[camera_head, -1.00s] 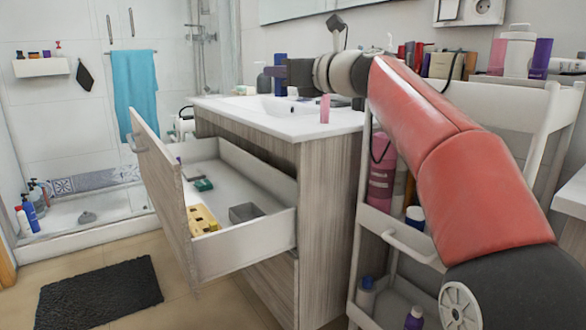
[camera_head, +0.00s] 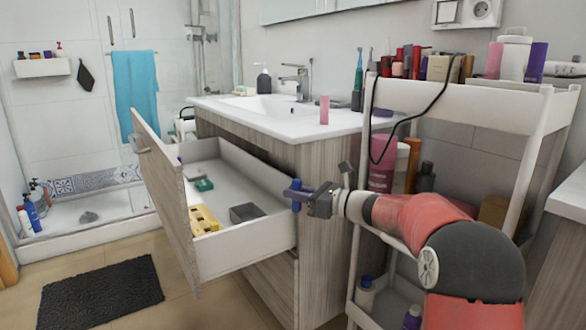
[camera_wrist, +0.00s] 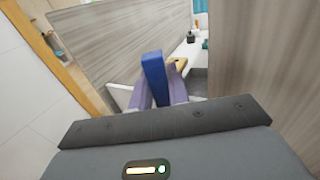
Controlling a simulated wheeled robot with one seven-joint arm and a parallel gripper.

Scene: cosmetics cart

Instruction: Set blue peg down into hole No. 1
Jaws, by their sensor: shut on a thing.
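The blue peg (camera_head: 296,188) is held by my gripper (camera_head: 302,195), which is shut on it. In the head view the peg is upright beside the right front of the open drawer. In the wrist view the blue peg (camera_wrist: 154,78) stands between the two purple-grey fingers. A yellow block (camera_head: 203,221), probably the one with the holes, lies in the drawer near its front panel, to the left of the peg. Part of it seems to show in the wrist view (camera_wrist: 179,64). I cannot make out hole numbers.
The open drawer (camera_head: 246,238) also holds a grey box (camera_head: 246,212) and a green item (camera_head: 204,185). Its raised front panel (camera_head: 163,190) and side wall are edges near the block. The cabinet (camera_head: 330,240) and white cart (camera_head: 355,265) stand close to my arm.

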